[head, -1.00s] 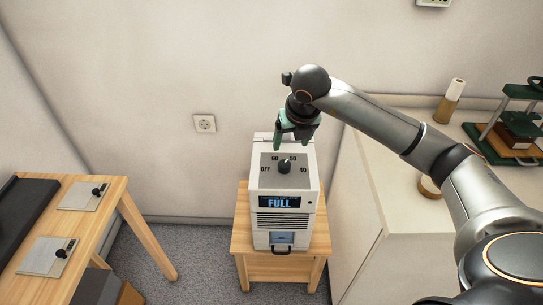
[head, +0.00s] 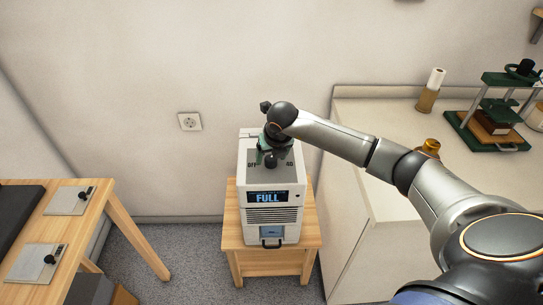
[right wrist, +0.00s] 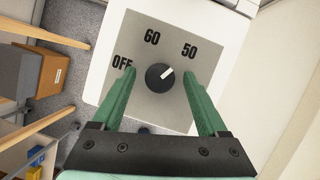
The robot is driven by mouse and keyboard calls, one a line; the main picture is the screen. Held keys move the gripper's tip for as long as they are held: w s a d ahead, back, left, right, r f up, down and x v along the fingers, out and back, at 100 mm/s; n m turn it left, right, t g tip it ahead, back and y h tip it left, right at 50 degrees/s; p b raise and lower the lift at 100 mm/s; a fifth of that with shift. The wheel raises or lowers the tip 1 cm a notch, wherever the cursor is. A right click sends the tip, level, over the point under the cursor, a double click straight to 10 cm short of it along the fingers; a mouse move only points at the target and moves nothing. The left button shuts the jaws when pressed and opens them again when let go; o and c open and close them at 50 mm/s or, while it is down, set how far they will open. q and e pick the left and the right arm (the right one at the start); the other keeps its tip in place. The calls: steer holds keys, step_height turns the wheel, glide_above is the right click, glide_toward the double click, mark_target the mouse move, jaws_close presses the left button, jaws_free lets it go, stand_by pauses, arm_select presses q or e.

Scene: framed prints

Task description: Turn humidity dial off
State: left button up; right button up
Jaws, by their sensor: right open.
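The white dehumidifier (head: 272,218) stands on a small wooden stand, its display reading FULL. The black humidity dial (head: 270,160) is on its grey top panel, with OFF at the left and 40 at the right in the head view. In the right wrist view the dial (right wrist: 159,77) has a white pointer line aimed up and right, toward the 50 mark; OFF and 60 also show. My right gripper (right wrist: 158,75) is open, its green fingers either side of the dial with gaps. In the head view my right gripper (head: 268,150) is over the panel. My left gripper is not in view.
The wooden stand (head: 270,262) carries the dehumidifier. A wooden table (head: 105,215) with two switch plates is at the left. A white counter (head: 385,185) with a paper roll (head: 430,92) and a green press (head: 495,118) is at the right.

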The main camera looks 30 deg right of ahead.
jaws_close()
stand_by(0.5)
